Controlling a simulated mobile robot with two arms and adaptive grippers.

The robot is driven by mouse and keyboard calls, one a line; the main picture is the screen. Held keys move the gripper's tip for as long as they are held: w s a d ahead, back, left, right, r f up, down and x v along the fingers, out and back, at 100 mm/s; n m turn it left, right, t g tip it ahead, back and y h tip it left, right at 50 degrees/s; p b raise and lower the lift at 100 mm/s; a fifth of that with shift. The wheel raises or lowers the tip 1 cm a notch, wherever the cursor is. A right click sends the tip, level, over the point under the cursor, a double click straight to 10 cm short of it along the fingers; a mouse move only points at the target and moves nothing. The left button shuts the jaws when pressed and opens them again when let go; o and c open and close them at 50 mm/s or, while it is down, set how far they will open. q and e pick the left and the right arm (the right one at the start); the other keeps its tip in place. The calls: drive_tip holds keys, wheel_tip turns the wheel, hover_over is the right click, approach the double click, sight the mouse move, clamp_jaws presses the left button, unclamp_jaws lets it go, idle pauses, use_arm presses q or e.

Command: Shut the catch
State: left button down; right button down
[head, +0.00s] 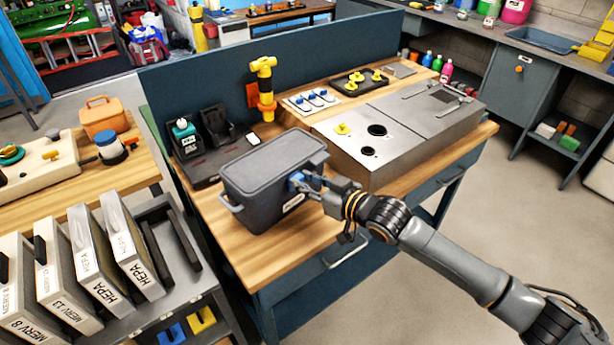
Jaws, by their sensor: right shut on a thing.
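A dark grey lidded box (265,185) stands on the wooden workbench. Its lid lies on the box. A blue catch (296,181) sits on the box's front side, partly hidden by my right gripper. My right gripper (306,184) comes in from the right and is shut on the blue catch. Whether the catch is fastened cannot be told at this size. A carry handle (231,203) sticks out at the box's left end. My left gripper is not in view.
A metal duct unit (405,135) with round holes stands right of the box. A charger station (205,150) and a yellow-and-orange tool (264,85) stand behind. A rack of HEPA filters (128,248) stands at left. The bench top (262,262) in front is clear.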

drive_tip(key=c, duration=1.1)
unclamp_jaws()
drive_tip(key=v, duration=1.2)
